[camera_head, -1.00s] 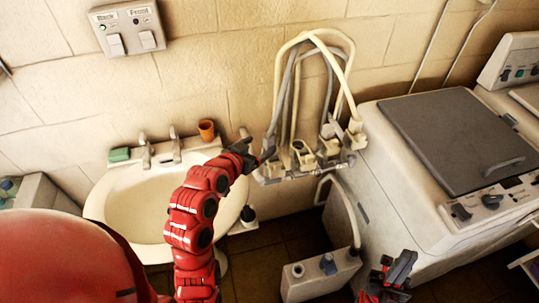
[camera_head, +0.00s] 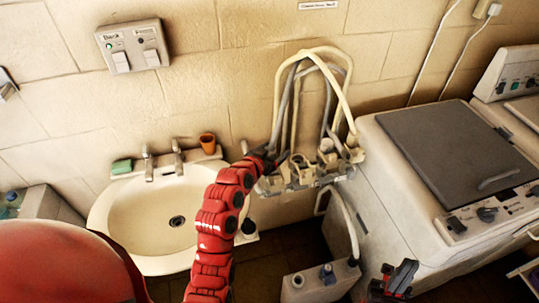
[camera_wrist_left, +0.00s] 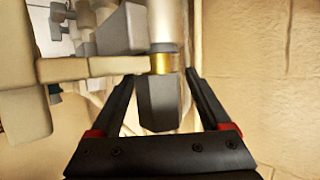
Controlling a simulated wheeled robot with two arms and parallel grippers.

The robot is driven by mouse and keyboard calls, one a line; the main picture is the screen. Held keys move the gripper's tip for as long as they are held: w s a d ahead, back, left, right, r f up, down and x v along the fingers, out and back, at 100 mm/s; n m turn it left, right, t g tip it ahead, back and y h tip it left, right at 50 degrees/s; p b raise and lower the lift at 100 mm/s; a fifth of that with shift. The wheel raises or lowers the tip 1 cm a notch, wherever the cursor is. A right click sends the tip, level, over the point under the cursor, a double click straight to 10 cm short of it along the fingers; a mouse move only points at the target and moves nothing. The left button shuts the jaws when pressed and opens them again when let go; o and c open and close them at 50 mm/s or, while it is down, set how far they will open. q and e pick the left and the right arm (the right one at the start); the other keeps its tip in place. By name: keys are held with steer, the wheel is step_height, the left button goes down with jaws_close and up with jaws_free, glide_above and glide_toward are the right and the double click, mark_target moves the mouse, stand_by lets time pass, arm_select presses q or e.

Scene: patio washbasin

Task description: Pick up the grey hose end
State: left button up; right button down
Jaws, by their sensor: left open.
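Grey hoses (camera_head: 284,105) and cream hoses loop up from a wall-mounted rack of fittings (camera_head: 300,180) beside the basin. My left gripper (camera_head: 266,157) is at the left end of this rack, close to the foot of the left grey hose. In the left wrist view, my left gripper (camera_wrist_left: 162,88) is open. A dark grey block-like end (camera_wrist_left: 157,108) with a brass ring shows between its fingers; I cannot tell whether they touch it or which hose it belongs to. My right gripper (camera_head: 396,279) is low at the right, away from the hoses; its jaws are unclear.
A white basin (camera_head: 150,215) with taps, a green sponge (camera_head: 122,166) and a brown cup (camera_head: 207,143) is left of the rack. A white washing machine (camera_head: 395,190) stands close on the right. A pale box (camera_head: 315,283) sits below.

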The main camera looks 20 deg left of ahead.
arm_select(q)
steer(key=shift+f, duration=0.1)
jaws_close()
stand_by(0.3)
